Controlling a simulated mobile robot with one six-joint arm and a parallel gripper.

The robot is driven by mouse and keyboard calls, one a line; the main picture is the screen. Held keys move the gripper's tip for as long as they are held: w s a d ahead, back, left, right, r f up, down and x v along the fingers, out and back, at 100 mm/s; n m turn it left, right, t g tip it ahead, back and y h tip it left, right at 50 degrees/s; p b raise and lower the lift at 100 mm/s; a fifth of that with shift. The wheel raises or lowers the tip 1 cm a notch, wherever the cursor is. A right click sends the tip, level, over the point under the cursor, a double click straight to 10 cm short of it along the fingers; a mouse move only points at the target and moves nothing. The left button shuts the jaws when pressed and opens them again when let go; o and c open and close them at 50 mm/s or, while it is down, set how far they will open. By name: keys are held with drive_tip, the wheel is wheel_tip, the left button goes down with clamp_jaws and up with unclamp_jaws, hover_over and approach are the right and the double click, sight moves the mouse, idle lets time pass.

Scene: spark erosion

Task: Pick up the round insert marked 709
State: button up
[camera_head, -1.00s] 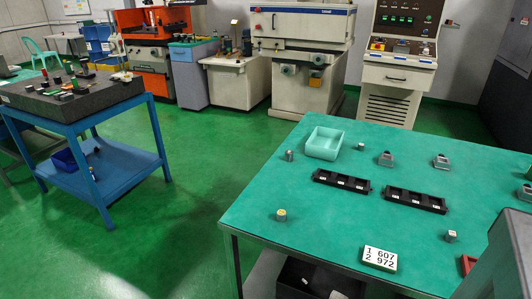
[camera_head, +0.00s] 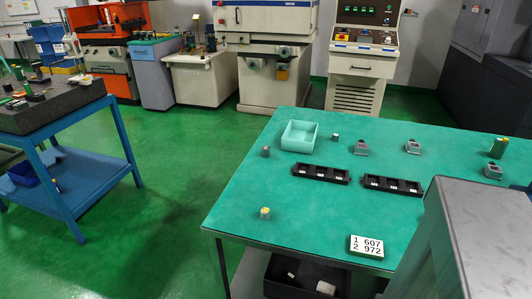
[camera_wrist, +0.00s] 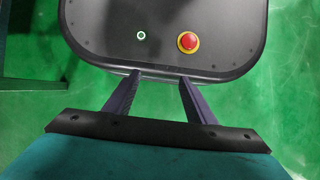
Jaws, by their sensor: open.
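Several small round pieces stand on the green table (camera_head: 300,230), but no marking on them is legible, so I cannot tell which is 709. A grey one (camera_head: 266,151) is left of the teal tray, another (camera_head: 335,138) is right of it, and one with a yellow top (camera_head: 265,213) stands near the front left. My gripper (camera_wrist: 159,78) shows in the wrist view, fingers apart and empty, above my own base with its red button. It is away from the pieces and hidden in the head view.
A teal tray (camera_head: 300,137), two black slotted racks (camera_head: 320,173) (camera_head: 392,186), several grey blocks (camera_head: 360,147) and a number card (camera_head: 366,246) reading 1 607, 2 972 are on the table. A blue cart (camera_head: 85,175) stands left. The table's front left is mostly clear.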

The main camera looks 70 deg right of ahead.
drive_tip(key=w+d+r+m+t+h+b, duration=0.15)
drive_tip(key=w+d+r+m, duration=0.35)
drive_tip(key=w+d, duration=0.65)
drive_tip(key=w+d+r+m+t+h+b, duration=0.1)
drive_tip(key=w+d+r+m+t+h, duration=0.15)
drive_tip(key=w+d+r, duration=0.9)
drive_tip(key=s+d+r+m+h, duration=0.1)
drive_tip(key=d+m, duration=0.1)
drive_tip(key=d, duration=0.5)
drive_tip(key=s+d+r+m+h, duration=0.1)
drive_tip(key=d+r+m+h, duration=0.1)
drive_tip(key=d, duration=0.6)
drive_tip(key=s+d+r+m+g+h+b, duration=0.1)
drive_tip(key=s+d+r+m+h, duration=0.25)
drive_tip(key=d+r, duration=0.9)
drive_tip(key=s+d+r+m+g+h+b, duration=0.15)
drive_tip(key=s+d+r+m, duration=0.3)
drive_tip(key=d+r, duration=0.8)
drive_tip(key=s+d+r+m, duration=0.1)
drive_tip(key=s+r, duration=0.1)
drive_tip(key=s+d+r+m+g, duration=0.1)
drive_tip(key=s+d+r, duration=0.1)
drive_tip(key=s, duration=0.1)
drive_tip(key=s+d+r+m, duration=0.1)
drive_tip(key=s+r, duration=0.1)
drive_tip(key=shift+s+d+r+g+h, duration=0.2)
drive_tip(key=shift+d+g+h, duration=0.05)
drive_tip(key=shift+d+h, duration=0.1)
drive_tip(key=shift+s+d, duration=0.1)
drive_tip(key=shift+s, duration=0.05)
